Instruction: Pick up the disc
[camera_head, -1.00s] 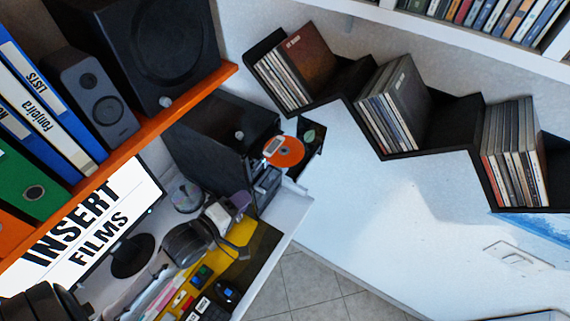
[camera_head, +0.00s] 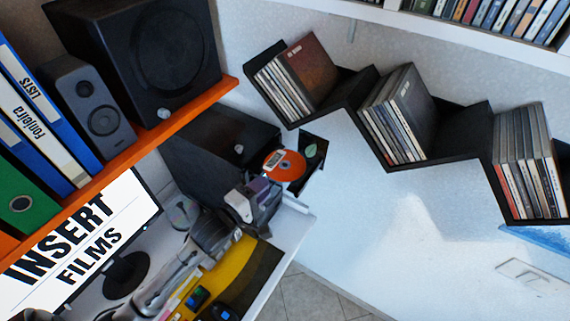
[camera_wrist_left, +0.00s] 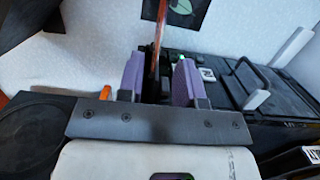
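The orange disc (camera_head: 285,165) is in the head view beside the black box under the orange shelf. In the left wrist view the disc (camera_wrist_left: 158,38) shows nearly edge-on as a thin orange-brown strip. My left gripper (camera_head: 263,187) is just below the disc in the head view. Its two purple fingers are apart in the wrist view (camera_wrist_left: 159,68), with the disc's lower edge lying between them. A gap seems to show on both sides of the disc. My right gripper is not in view.
The black box (camera_head: 215,140) stands close to the disc. The orange shelf (camera_head: 150,135) with a speaker (camera_head: 165,50) is above left. A monitor (camera_head: 85,240) stands lower left. Stepped black shelves (camera_head: 440,150) hold sleeves at right. The white wall (camera_head: 390,230) is clear.

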